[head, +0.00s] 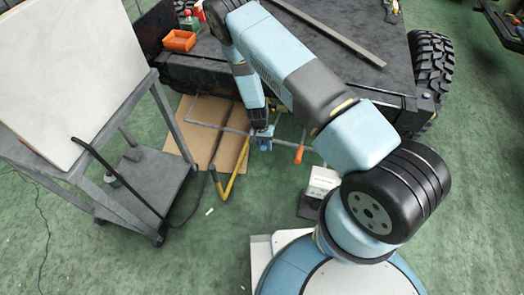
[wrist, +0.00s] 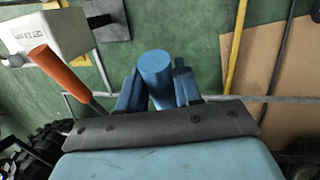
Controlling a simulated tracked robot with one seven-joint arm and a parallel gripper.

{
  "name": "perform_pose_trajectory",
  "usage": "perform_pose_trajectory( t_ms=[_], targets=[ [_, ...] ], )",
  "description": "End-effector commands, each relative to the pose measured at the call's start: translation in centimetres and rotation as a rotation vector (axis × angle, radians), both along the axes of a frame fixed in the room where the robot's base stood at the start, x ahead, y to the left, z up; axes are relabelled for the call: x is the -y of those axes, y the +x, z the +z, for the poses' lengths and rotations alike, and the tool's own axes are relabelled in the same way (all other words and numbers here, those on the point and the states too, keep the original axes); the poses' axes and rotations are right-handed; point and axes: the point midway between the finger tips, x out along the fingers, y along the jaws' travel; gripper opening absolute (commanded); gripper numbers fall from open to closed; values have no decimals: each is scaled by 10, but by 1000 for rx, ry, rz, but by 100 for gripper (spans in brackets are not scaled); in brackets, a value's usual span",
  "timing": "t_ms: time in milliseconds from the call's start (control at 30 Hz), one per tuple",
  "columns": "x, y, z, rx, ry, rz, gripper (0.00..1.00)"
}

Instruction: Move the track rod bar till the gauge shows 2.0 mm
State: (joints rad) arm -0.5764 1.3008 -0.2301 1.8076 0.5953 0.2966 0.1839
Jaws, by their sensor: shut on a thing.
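My gripper (wrist: 158,90) is shut on a blue cylinder (wrist: 155,66), with one blue finger on each side of it. In the head view my gripper (head: 262,135) is low at the front of the chassis, beside a thin grey rod (head: 215,127). The rod also shows behind the fingers in the wrist view (wrist: 225,98). I cannot tell how the cylinder joins the rod; the fingers hide that part. A white box with a small display, likely the gauge (wrist: 45,33), stands at upper left in the wrist view and lower right of my gripper in the head view (head: 322,181). Its digits are too small to read surely.
An orange handle (head: 299,154) sits just right of my gripper. A yellow bar (head: 233,170) and a black bar lie to the left, over cardboard (head: 199,110). A grey trolley (head: 145,185) stands at left. The chassis (head: 390,70) is behind; green floor is clear in front.

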Motion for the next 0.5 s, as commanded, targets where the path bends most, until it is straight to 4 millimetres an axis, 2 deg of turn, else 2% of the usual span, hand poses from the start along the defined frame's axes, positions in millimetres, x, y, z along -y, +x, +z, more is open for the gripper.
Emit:
perform_pose_trajectory(
  t_ms=[133, 467, 500],
  targets=[
    [-3, 8, 15, -23, 17, 2, 0],
    [-3, 9, 17, -28, 18, 3, 0],
    [-3, 9, 17, -28, 19, 3, 38]
  ],
)
